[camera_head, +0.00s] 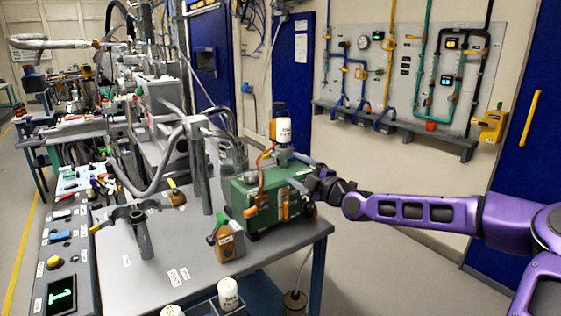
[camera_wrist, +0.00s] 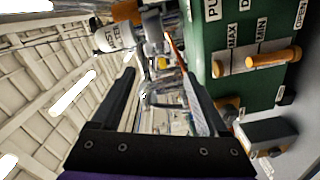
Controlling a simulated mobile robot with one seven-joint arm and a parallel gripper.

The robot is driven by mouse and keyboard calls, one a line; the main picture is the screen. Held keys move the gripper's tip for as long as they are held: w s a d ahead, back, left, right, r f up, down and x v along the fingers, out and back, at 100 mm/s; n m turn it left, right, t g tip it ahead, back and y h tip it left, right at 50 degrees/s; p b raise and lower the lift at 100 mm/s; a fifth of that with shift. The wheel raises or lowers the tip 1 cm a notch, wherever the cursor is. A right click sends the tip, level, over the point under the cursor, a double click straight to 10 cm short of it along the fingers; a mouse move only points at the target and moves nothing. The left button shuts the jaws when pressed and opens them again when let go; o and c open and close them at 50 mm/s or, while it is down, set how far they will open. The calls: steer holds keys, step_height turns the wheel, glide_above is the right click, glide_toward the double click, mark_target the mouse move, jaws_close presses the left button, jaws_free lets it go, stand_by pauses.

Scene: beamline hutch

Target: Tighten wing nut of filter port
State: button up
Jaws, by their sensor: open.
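The green pump box (camera_head: 243,205) stands at the table's front right corner. A white labelled cylinder (camera_head: 284,131) with a brown-orange part stands on a grey port on its top. In the wrist view the picture is turned sideways: the white cylinder (camera_wrist: 113,37) is at the top left, the green box (camera_wrist: 232,65) at the right. Grey metal fittings (camera_wrist: 155,30) lie between them; I cannot clearly make out the wing nut there. My gripper (camera_head: 317,182) is beside the box's right end. It is open in the wrist view (camera_wrist: 160,75), with nothing between the fingers.
Grey posts and a hose (camera_head: 150,190) rise left of the box. Floor right of the table is clear.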

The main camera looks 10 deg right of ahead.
mark_target(275, 157)
steer(key=x, duration=0.8)
steer(key=shift+w+a, duration=0.1)
jaws_close()
steer(key=shift+f+m+b, duration=0.2)
steer(key=shift+m+b, duration=0.4)
steer(key=shift+b, duration=0.05)
steer(key=shift+r+m+b, duration=0.2)
steer(key=shift+m+b, duration=0.45)
steer(key=shift+m, duration=0.35)
jaws_free()
